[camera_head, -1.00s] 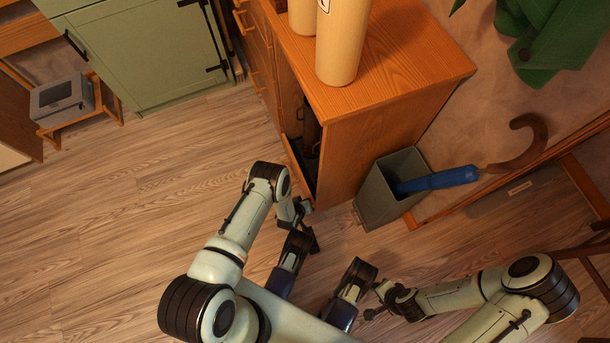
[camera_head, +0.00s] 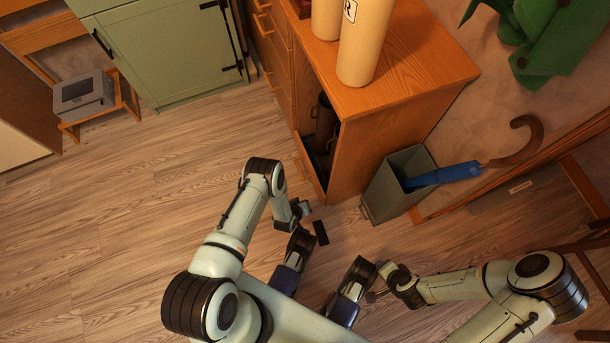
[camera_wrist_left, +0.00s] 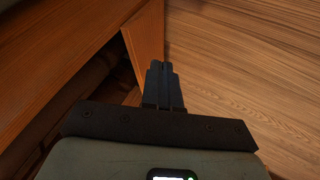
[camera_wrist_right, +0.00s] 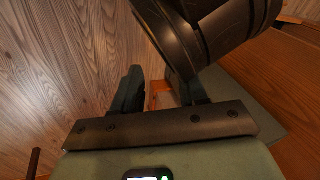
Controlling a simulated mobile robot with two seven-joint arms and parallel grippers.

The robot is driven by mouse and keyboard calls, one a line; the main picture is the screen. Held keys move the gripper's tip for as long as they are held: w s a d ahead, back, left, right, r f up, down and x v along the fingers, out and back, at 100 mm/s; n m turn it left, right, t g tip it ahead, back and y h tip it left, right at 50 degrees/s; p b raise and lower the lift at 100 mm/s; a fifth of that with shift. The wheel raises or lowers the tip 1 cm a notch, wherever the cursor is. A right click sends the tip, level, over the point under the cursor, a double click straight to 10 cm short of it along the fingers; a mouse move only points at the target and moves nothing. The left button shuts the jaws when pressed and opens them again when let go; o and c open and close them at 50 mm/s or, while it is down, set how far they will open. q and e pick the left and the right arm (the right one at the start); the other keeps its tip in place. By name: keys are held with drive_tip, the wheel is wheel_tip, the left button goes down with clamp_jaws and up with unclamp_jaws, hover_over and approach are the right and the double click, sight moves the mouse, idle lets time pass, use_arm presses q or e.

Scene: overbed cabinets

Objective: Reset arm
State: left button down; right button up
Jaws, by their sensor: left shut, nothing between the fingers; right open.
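My left gripper (camera_head: 320,232) is in front of the lower corner of the wooden cabinet, above the floor. Its two fingers are together and empty in the left wrist view (camera_wrist_left: 164,86), beside the cabinet's open door panel (camera_wrist_left: 145,35). My left arm is bent at the elbow. My right gripper (camera_head: 373,296) is low and close to my body, partly hidden by its own wrist. In the right wrist view (camera_wrist_right: 160,92) its fingers are apart, with a dark arm link of mine just beyond them.
The wooden cabinet (camera_head: 405,125) carries tan cylinders (camera_head: 365,45). A green cabinet (camera_head: 165,50) and a grey box on a stool (camera_head: 84,97) are at the back left. The left floor is clear.

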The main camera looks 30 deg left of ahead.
use_arm(q)
drive_tip(key=p+v, duration=0.2)
drive_tip(key=v, duration=0.1)
drive_tip(key=shift+s+r, duration=0.1)
drive_tip(key=shift+s, duration=0.05)
use_arm(e)
drive_tip(key=shift+g+y, duration=0.4)
drive_tip(key=shift+g, duration=0.2)
drive_tip(key=s+r, duration=0.1)
drive_tip(key=s+a+r, duration=0.2)
drive_tip(key=s, duration=0.1)
use_arm(q)
drive_tip(key=shift+r, duration=0.1)
use_arm(e)
drive_tip(key=shift+s, duration=0.1)
